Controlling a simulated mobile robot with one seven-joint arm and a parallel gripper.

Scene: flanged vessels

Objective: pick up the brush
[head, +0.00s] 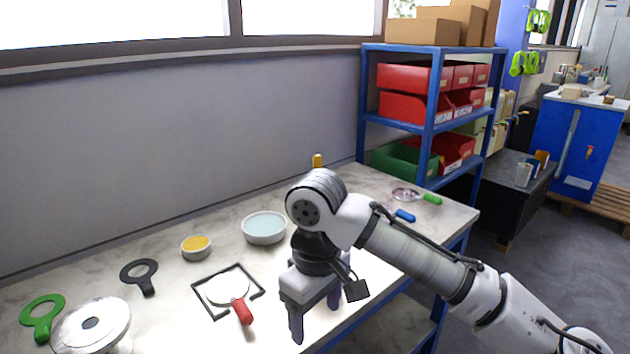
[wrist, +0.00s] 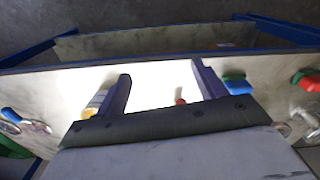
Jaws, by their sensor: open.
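My gripper (head: 315,318) points down over the front part of the table, with its two fingers apart and nothing seen between them in the head view. In the wrist view my gripper (wrist: 161,72) is open too. I cannot make out the brush for certain. A small yellow upright piece (head: 317,160) shows at the back of the table, partly hidden behind my arm. In the wrist view a yellow and pale thing (wrist: 88,112) shows by the left finger, and a small red tip (wrist: 181,101) between the fingers; their shapes are mostly hidden.
A pale blue dish (head: 264,228), yellow dish (head: 196,247), black ring paddle (head: 140,272), green ring paddle (head: 42,318) and flanged vessel (head: 92,325) stand further left. Blue shelves (head: 433,120) rise behind.

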